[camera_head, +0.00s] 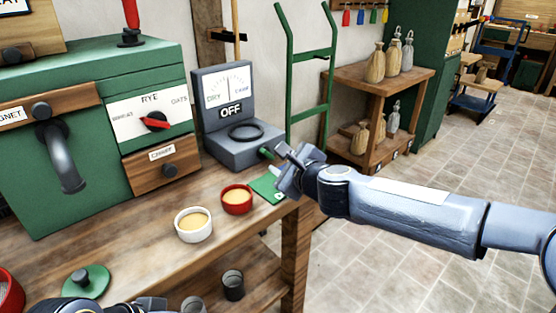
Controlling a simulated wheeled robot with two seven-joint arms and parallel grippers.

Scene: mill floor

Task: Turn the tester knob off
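The tester (243,150) is a grey box with a dial reading DRY at its left side and a black plate marked OFF. It stands at the right end of the bench. Its small green knob (267,153) sits low on the front right. My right gripper (277,160) is right beside the knob, its fingers apart with nothing visible between them; I cannot tell whether it touches the knob. My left gripper (150,304) shows only partly at the bottom edge, low over the bench, and its fingers are unclear.
A red bowl (237,202) and a white bowl (194,229) of grain stand in front of the tester, near a green card (269,187). The green mill box (90,90) is on the left. A green hand truck (289,85) stands behind.

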